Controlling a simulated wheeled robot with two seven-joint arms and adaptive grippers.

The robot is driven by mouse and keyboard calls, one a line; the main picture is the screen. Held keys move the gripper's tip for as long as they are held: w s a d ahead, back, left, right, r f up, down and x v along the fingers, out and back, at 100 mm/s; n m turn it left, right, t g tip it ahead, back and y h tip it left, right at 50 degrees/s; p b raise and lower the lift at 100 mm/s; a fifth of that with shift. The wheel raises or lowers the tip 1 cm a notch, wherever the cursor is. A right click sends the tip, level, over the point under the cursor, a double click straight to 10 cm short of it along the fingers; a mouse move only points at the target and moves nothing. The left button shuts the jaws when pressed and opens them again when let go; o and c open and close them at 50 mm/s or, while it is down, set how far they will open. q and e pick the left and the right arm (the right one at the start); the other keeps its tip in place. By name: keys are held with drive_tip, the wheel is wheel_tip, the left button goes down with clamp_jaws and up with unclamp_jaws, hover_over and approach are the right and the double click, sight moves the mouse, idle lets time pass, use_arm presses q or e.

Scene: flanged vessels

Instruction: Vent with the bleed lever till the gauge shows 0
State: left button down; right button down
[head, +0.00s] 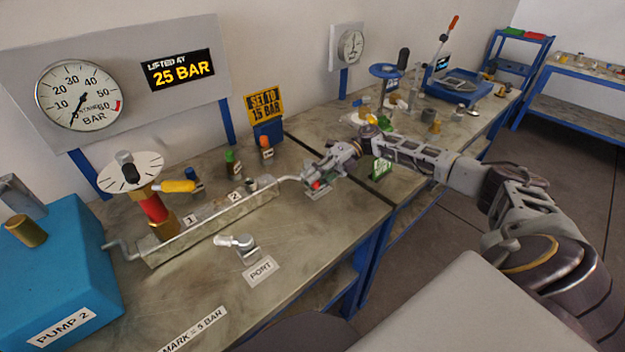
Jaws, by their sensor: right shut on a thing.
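The large round gauge (79,96) hangs on the grey wall panel at the left. Its needle points down-left, near the low end of the scale. My right gripper (312,184) reaches in from the right, low over the bench. It is shut at the end of a bent metal rod (287,178) at the right end of the long metal trough; its fingers hide most of the grip. I cannot tell for sure which part is the bleed lever. My left gripper is not in view.
A display (179,70) reads "LIFTED AT 25 BAR"; a yellow sign (264,103) reads "SET TO 15 BAR". The blue PUMP 2 box (60,285) stands at the left. A silver fitting (240,244) sits by the PORT label (262,270). The bench front is mostly clear.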

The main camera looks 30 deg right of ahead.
drive_tip(key=c, duration=1.3)
unclamp_jaws()
drive_tip(key=shift+o, duration=0.2)
drive_tip(key=shift+a, duration=0.1)
